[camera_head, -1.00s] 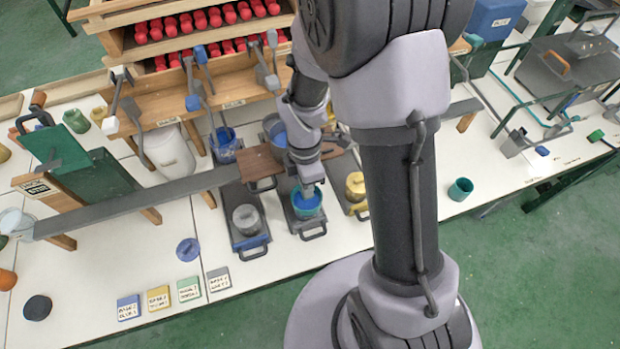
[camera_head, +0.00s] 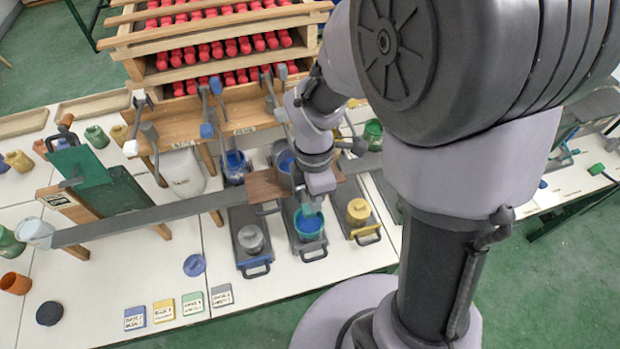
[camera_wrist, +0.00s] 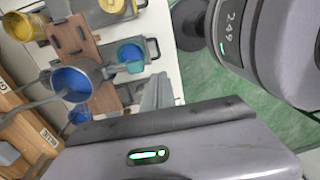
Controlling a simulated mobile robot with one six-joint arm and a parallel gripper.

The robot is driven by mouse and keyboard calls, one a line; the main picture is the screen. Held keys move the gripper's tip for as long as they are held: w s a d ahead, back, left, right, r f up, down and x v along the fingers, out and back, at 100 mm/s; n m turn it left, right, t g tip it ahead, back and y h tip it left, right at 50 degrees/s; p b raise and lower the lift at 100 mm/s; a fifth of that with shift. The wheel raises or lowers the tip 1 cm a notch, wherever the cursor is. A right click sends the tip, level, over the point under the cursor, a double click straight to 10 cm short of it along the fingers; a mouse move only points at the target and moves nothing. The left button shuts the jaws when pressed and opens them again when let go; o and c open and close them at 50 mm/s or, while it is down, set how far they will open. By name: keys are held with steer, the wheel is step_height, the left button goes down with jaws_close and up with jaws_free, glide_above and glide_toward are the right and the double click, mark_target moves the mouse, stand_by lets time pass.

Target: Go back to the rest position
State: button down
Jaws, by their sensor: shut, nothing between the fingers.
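My gripper (camera_head: 307,203) is shut and empty. In the head view it points down, close above or beside the teal cup of blue paint (camera_head: 309,224) on the middle dark tray; I cannot tell the exact gap. My arm comes down from the upper right. In the wrist view my gripper's fingers (camera_wrist: 157,92) show at the centre, apart from the teal cup (camera_wrist: 130,56).
A grey rail (camera_head: 150,213) and a brown board (camera_head: 267,186) lie behind the cup. A grey pot (camera_head: 251,238) and a yellow pot (camera_head: 358,211) flank it. Labelled cards (camera_head: 192,306) lie at the front. A rack of red pieces (camera_head: 215,50) stands behind.

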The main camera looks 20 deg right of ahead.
steer(key=s+a+r+m+t+y+b, duration=0.2)
steer(key=s+m+t+b, duration=0.4)
steer(key=m+b, duration=1)
steer(key=s+m, duration=0.2)
steer(key=m, duration=0.4)
steer(key=shift+s+r+t, duration=0.25)
steer(key=shift+s+t, duration=0.15)
